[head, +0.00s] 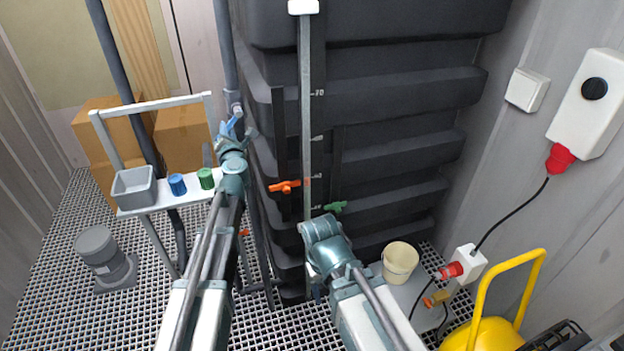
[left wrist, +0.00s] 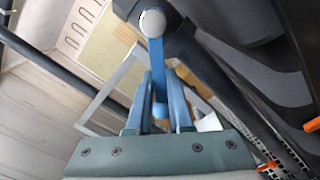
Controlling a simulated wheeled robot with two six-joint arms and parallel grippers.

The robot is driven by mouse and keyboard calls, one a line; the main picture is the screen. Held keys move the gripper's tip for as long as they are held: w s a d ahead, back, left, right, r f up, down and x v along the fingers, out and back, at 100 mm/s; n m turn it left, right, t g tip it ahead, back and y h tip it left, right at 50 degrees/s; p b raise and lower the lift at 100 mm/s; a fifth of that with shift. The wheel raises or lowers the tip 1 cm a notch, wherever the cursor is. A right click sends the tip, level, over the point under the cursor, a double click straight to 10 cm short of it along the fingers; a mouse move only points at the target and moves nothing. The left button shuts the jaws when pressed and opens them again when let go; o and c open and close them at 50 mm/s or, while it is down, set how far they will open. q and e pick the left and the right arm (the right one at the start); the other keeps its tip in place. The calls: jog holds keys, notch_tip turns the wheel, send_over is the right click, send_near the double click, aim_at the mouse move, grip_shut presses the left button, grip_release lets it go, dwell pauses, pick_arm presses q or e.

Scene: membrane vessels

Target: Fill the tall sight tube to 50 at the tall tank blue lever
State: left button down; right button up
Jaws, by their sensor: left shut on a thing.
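The tall dark tank (head: 400,100) stands in the middle of the head view. Its sight tube (head: 306,120) runs upright along the front under a white cap, beside scale marks; 70 is legible, lower numbers are small. I cannot make out a liquid level. The blue lever (head: 229,125) is on a pipe left of the tank; it also shows in the left wrist view (left wrist: 157,65), standing between the fingers. My left gripper (head: 236,126), also in the left wrist view (left wrist: 158,95), is shut on this lever. My right gripper (head: 320,272) is low before the tank; its fingertips are largely hidden.
An orange lever (head: 285,187) and a green lever (head: 335,207) sit lower on the tank front. A shelf (head: 150,207) with a grey bin, blue and green caps stands left. A beige bucket (head: 399,262) and yellow-framed machine (head: 495,325) stand right.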

pick_arm(q)
jog(key=shift+s+a+r+m, duration=0.1)
jog(key=shift+a+r+m, duration=0.15)
jog(key=shift+m, duration=0.35)
jog(key=shift+a+r+m, duration=0.1)
jog(key=shift+r+m, duration=0.15)
jog(key=shift+m, duration=0.35)
jog(key=shift+a+r+m+p, duration=0.2)
jog(key=shift+r+m+p, duration=0.3)
jog(key=shift+m+p, duration=0.25)
jog(key=shift+s+a+r+m+p, duration=0.15)
jog(key=shift+r+m+p, duration=0.1)
jog(key=shift+m, duration=0.4)
jog(key=shift+w+a+r+m+p, duration=0.1)
jog(key=shift+r+m+p, duration=0.15)
jog(key=shift+m, duration=0.35)
jog(key=shift+s+a+r+m+p, duration=0.1)
jog(key=shift+r+m+p, duration=0.6)
jog(key=shift+m, duration=0.3)
jog(key=shift+r+m, duration=0.2)
jog(key=shift+m, duration=0.2)
jog(key=shift+r+m+p, duration=0.1)
jog(key=shift+m+p, duration=0.25)
jog(key=shift+m, duration=0.25)
jog(key=c, duration=0.8)
grip_release()
jog(key=shift+c, duration=0.2)
jog(key=shift+o, duration=0.3)
